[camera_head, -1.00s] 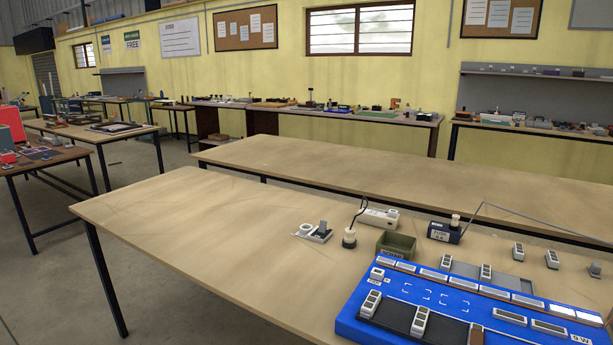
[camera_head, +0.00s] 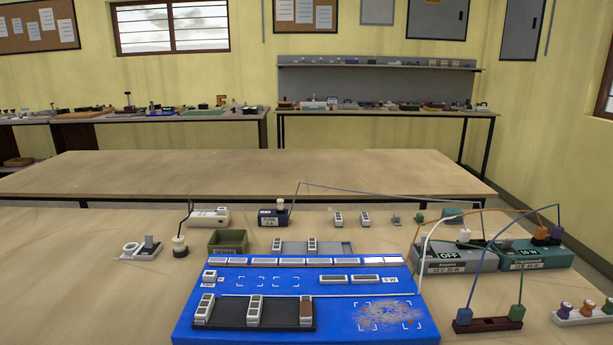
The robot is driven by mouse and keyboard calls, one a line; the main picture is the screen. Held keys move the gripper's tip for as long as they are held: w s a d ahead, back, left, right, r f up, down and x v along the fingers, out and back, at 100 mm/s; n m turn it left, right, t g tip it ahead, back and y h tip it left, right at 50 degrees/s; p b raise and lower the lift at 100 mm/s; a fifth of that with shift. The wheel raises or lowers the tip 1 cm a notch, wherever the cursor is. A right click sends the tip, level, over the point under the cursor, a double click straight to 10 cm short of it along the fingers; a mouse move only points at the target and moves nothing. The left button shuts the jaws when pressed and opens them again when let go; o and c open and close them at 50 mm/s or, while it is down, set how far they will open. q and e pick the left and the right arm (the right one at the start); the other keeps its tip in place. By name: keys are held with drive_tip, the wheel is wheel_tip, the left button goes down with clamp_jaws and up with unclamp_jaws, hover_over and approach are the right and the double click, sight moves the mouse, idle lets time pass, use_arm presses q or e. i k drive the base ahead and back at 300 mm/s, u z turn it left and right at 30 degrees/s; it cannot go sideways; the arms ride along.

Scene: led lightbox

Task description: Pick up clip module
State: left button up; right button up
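Several small white modules with grey faces are in view, and I cannot tell which one is the clip module. Two stand at the left (camera_head: 204,308) and middle (camera_head: 254,308) of a black tray (camera_head: 280,317) on the blue board (camera_head: 205,335). A brown-faced module (camera_head: 306,310) is at that tray's right end. Loose white modules (camera_head: 338,219) (camera_head: 365,218) stand on the table farther back. Neither of my grippers is in view.
A green scrap bin (camera_head: 228,243) stands behind the board's left part. A grey power box (camera_head: 450,263) and a green one (camera_head: 530,257) stand at right, with looping wires to a brown terminal block (camera_head: 488,325). The table (camera_head: 80,290) is clear at front left.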

sight(305, 313)
drive_tip(key=k, duration=1.15)
drive_tip(key=u, duration=1.05)
drive_tip(key=i, duration=1.35)
drive_tip(key=z, duration=0.6)
